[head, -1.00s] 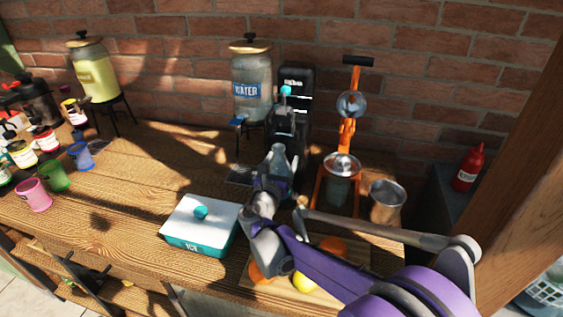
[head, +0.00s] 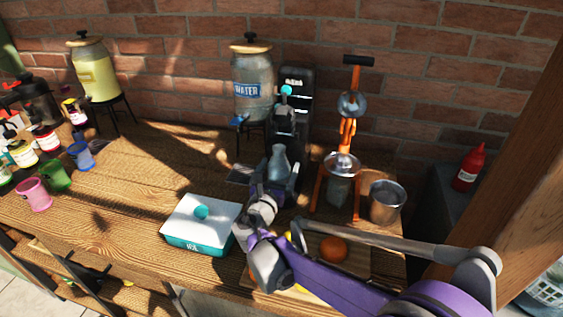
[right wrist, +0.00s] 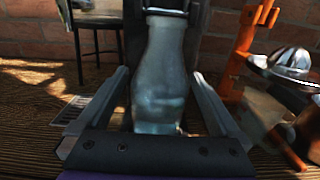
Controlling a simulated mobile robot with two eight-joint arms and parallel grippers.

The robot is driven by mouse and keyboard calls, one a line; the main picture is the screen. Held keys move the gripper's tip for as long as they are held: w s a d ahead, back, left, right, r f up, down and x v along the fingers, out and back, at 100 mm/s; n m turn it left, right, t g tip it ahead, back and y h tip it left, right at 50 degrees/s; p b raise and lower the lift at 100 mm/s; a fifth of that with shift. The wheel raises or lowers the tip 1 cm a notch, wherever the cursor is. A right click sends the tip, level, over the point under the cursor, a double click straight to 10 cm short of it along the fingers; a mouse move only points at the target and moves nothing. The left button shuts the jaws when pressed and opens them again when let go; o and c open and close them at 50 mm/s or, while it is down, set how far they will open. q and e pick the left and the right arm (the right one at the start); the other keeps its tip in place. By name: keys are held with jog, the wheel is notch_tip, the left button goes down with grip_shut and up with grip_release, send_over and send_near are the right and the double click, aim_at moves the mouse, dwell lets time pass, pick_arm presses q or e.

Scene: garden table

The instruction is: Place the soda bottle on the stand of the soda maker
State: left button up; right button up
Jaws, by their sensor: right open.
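The soda bottle (head: 279,163) is a clear, bluish glass bottle standing upright at the front of the black soda maker (head: 297,92). In the right wrist view the bottle (right wrist: 160,80) fills the middle, with its neck up under the machine's dark head; its contact with the stand is hidden. My right gripper (right wrist: 160,74) is open, with one finger on each side of the bottle and a gap showing beside it. In the head view the right gripper (head: 277,187) is low in front of the bottle. My left gripper is out of view.
A water dispenser (head: 251,92) stands left of the soda maker. An orange juicer press (head: 346,140) and a metal cup (head: 386,201) are close on the right. A teal ice box (head: 203,224) sits front left. Fruit lies on a board (head: 362,250) below my arm.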

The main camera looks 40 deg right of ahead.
aim_at(276, 175)
jog(key=v, duration=0.8)
jog(key=shift+s+a, duration=0.2)
jog(key=shift+a, duration=0.15)
